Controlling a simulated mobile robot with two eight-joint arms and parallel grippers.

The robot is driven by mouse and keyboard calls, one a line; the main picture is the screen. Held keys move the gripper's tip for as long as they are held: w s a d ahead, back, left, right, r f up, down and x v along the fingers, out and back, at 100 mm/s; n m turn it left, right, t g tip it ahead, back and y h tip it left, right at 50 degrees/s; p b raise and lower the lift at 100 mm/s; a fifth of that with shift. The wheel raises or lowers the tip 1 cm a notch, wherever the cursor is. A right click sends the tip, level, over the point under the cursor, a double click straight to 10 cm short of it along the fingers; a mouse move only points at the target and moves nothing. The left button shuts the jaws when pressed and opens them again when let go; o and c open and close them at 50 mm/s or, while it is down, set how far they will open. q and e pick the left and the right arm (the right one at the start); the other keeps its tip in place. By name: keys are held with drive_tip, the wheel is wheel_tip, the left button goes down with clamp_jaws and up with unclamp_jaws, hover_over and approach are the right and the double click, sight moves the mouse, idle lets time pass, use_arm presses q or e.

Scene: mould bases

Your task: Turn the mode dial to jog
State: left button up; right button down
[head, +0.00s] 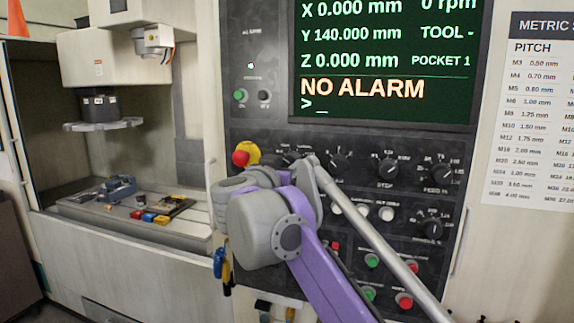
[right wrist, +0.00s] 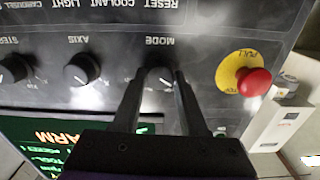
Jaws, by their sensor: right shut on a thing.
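The mode dial (right wrist: 160,76) is a dark round knob on the black control panel, under the word MODE, which shows upside down in the right wrist view. My right gripper (right wrist: 158,80) is shut on it, one finger on each side of the knob. A white mark shows on the knob between the fingers, but the small position labels around it are too blurred or covered to read. In the head view my right arm covers the fingertips and most of the area around the dial. My left gripper is in neither view.
The axis dial (right wrist: 82,69) sits beside the mode dial, and a red emergency button (right wrist: 254,82) on a yellow disc sits on its other side. The screen (head: 385,60) above reads NO ALARM. Coloured push buttons (head: 372,260) lie lower on the panel.

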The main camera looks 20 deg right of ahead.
drive_tip(key=shift+n, duration=0.3)
idle(0.4)
drive_tip(key=shift+c, duration=2.2)
unclamp_jaws()
drive_tip(key=shift+s+a, duration=0.1)
drive_tip(key=b+v, duration=0.1)
drive_tip(key=v, duration=0.9)
drive_tip(key=shift+s+a, duration=0.2)
drive_tip(key=shift+s, duration=0.05)
drive_tip(key=shift+w, duration=0.1)
